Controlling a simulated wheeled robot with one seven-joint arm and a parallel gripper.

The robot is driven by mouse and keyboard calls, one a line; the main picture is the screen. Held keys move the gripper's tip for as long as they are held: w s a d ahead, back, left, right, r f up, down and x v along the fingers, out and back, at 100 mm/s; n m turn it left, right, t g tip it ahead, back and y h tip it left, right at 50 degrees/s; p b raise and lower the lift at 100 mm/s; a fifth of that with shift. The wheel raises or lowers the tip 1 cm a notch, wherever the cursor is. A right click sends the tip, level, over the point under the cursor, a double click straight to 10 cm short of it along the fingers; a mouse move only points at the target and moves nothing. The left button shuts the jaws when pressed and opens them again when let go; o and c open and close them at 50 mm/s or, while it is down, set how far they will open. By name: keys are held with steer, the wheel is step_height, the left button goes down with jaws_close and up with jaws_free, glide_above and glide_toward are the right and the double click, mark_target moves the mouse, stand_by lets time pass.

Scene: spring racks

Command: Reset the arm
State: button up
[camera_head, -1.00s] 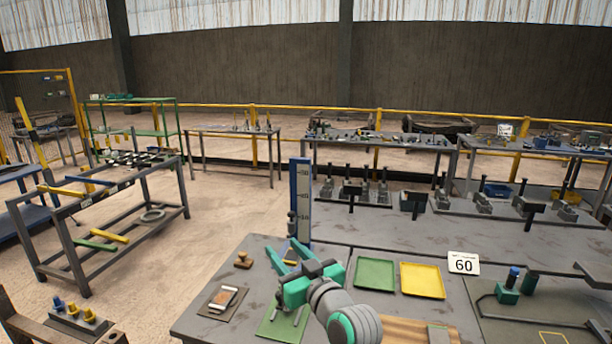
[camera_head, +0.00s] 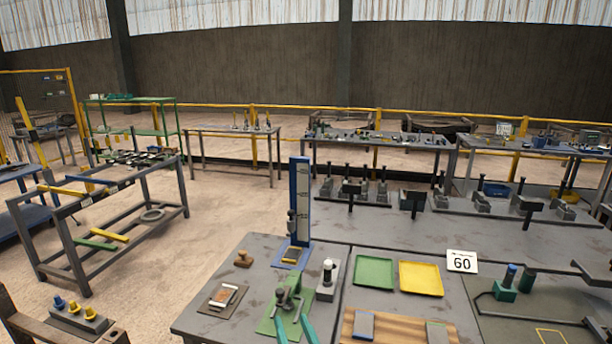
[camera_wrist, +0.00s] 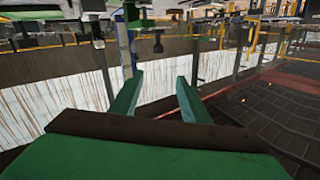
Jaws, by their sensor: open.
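My gripper (camera_head: 294,326) shows at the bottom edge of the head view, with only its two green fingers in frame. The fingers are apart with nothing seen between them. In the wrist view my gripper (camera_wrist: 158,84) is also open and empty, and the scene appears upside down. In the head view the fingers overlap the near part of a green plate (camera_head: 268,326) with a dark grey fixture (camera_head: 288,297) on it. I cannot tell how high the fingers are above the table.
A blue upright scale (camera_head: 300,200) stands behind the fixture. A grey block (camera_head: 327,288) with a white-topped post is right of it. Green (camera_head: 374,272) and yellow (camera_head: 421,278) trays and a "60" sign (camera_head: 462,262) lie further right. A wooden board (camera_head: 395,328) is at the front.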

steer(key=s+d+f+m+h, duration=0.2)
steer(key=s+f+m+h, duration=0.15)
steer(key=s+f, duration=1.45)
steer(key=s+d+r+n+g+h, duration=0.1)
steer(key=s+r+n+h, duration=0.1)
steer(key=s, duration=2.5)
steer(key=shift+s+r, duration=0.35)
steer(key=shift+r, duration=0.1)
steer(key=shift+c, duration=0.7)
